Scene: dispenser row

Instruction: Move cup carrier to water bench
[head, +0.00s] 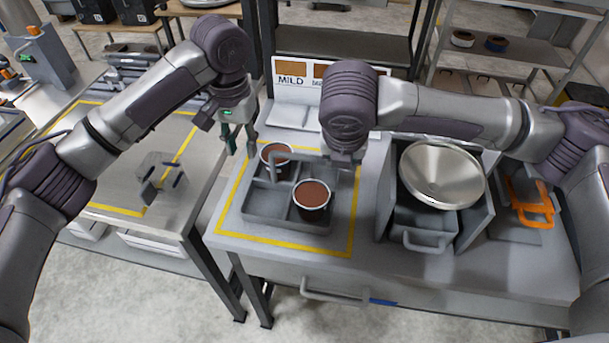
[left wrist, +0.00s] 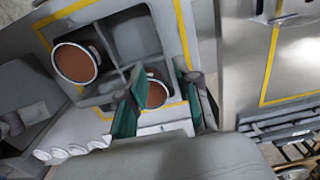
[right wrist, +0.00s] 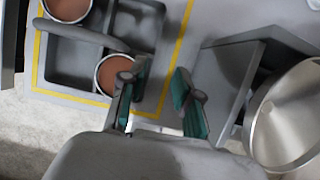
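The grey cup carrier (head: 262,219) sits inside a yellow outline on the middle bench. It has compartments and a raised grey handle (right wrist: 78,36). One cup with brown contents (head: 312,194) is in a front compartment, and another (head: 277,153) is towards the back left. My left gripper (head: 238,138) is above the carrier's back left side. Its fingers are apart and empty in the left wrist view (left wrist: 163,100). My right gripper (right wrist: 160,98) is open and empty beside the carrier's right side; my own wrist hides it in the head view. No label shows which bench is the water bench.
The left bench (head: 112,191) has a yellow outline and a small grey bracket-like object (head: 160,175). A gap separates the benches. Right of the carrier are a metal bowl (head: 442,172) and an orange item (head: 532,203).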

